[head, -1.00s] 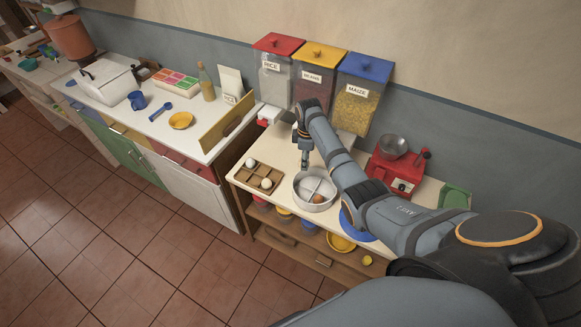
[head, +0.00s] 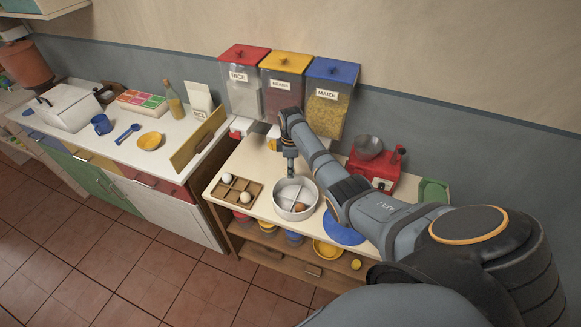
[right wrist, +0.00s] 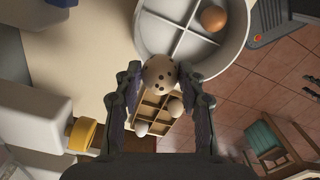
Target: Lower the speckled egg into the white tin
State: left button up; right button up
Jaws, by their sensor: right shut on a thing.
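My right gripper (head: 291,172) is shut on the speckled egg (right wrist: 160,74), which is pale with dark spots and sits between both fingertips in the right wrist view. In the head view the egg is too small to make out. The white tin (head: 295,214) is round, with a cross divider making compartments. A brown egg (right wrist: 214,18) lies in one compartment, at the front right in the head view. My gripper is above the tin's back part in the head view. In the right wrist view the held egg overlaps the tin's rim (right wrist: 236,48). My left gripper is out of view.
Rice, beans and maize dispensers (head: 284,85) stand behind, and a red scale (head: 373,172) stands at the back right.

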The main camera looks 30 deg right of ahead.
jog(key=shift+f, duration=0.1)
jog(key=b, duration=0.4)
send_near(291, 193)
jog(key=shift+w, duration=0.15)
dwell(0.5)
jog(key=shift+f+b, duration=1.1)
jog(key=shift+f, duration=0.05)
dwell(0.9)
jog(key=o, duration=0.8)
jog(key=shift+r, duration=0.35)
notch_tip(291, 193, up, 11)
jog(key=shift+r, duration=0.2)
